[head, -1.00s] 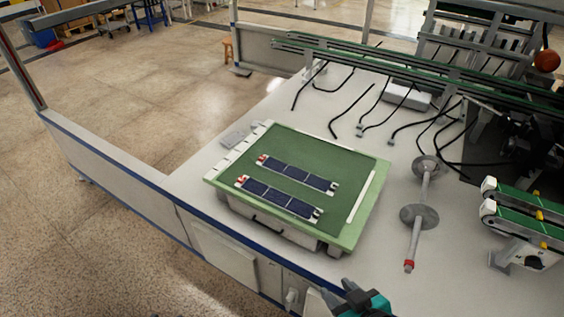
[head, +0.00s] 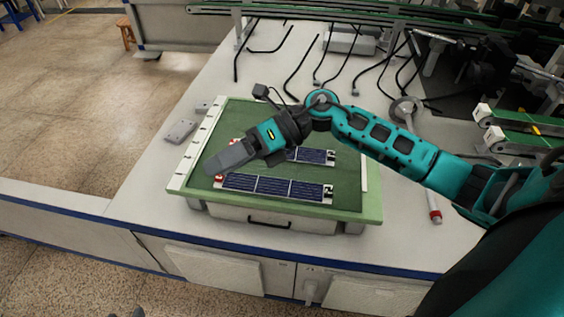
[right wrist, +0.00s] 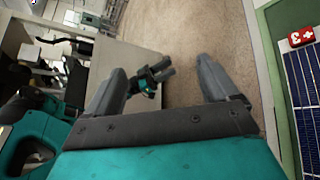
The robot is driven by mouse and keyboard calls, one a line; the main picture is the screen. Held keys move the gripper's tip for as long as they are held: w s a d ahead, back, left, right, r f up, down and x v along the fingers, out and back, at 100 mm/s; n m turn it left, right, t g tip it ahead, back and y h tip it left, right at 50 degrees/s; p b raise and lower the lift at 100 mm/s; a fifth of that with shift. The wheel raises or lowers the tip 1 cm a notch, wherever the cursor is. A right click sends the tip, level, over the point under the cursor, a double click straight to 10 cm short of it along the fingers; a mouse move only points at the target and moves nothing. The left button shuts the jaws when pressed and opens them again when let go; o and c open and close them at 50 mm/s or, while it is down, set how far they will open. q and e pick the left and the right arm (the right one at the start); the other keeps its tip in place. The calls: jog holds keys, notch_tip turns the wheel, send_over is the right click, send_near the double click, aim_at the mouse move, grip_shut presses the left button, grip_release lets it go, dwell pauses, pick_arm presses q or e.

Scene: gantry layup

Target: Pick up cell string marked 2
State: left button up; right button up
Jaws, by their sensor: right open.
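Two dark blue cell strings lie on the green mat of the tray (head: 372,205): the near string (head: 275,188) in full view, and the far string (head: 314,156) partly hidden behind my right gripper. The red tags at their left ends are too small to read in the head view. In the right wrist view one string (right wrist: 306,85) shows at the right edge with a red tag (right wrist: 300,37); I cannot tell its number. My right gripper (head: 210,166) is above the left part of the tray, open and empty; its spread fingers show in the right wrist view (right wrist: 160,85). My left gripper (right wrist: 160,70) is small there, away from the strings.
A grey flat piece (head: 180,131) lies left of the tray. Black cables (head: 296,72) and a green conveyor rail (head: 330,20) are behind it. A spindle with discs and a red tip (head: 435,216) stands to the right. The worktop in front is a narrow clear strip.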

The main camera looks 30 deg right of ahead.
jog(key=w+d+f+n+g+h+b, duration=0.1)
jog(key=w+d+f+n+h+b, duration=0.2)
jog(key=d+h, duration=0.5)
jog(key=r+n+h+b, duration=0.1)
jog(key=h+b, duration=0.1)
jog(key=h, duration=0.4)
send_over(330, 154)
jog(key=shift+g, duration=0.4)
jog(key=f, duration=0.2)
jog(key=f+b, duration=0.1)
jog(key=f, duration=0.3)
jog(key=shift+s+a+f, duration=0.1)
jog(key=shift+s+f, duration=0.1)
jog(key=shift+s, duration=0.15)
jog(key=f, duration=0.1)
jog(key=f+b, duration=0.1)
jog(key=f, duration=0.1)
jog(key=f+b, duration=0.1)
jog(key=f, duration=0.1)
jog(key=shift+w+f, duration=0.15)
jog(key=shift+w, duration=0.1)
jog(key=shift+f, duration=0.25)
jog(key=shift+c, duration=0.4)
jog(key=c, duration=1.1)
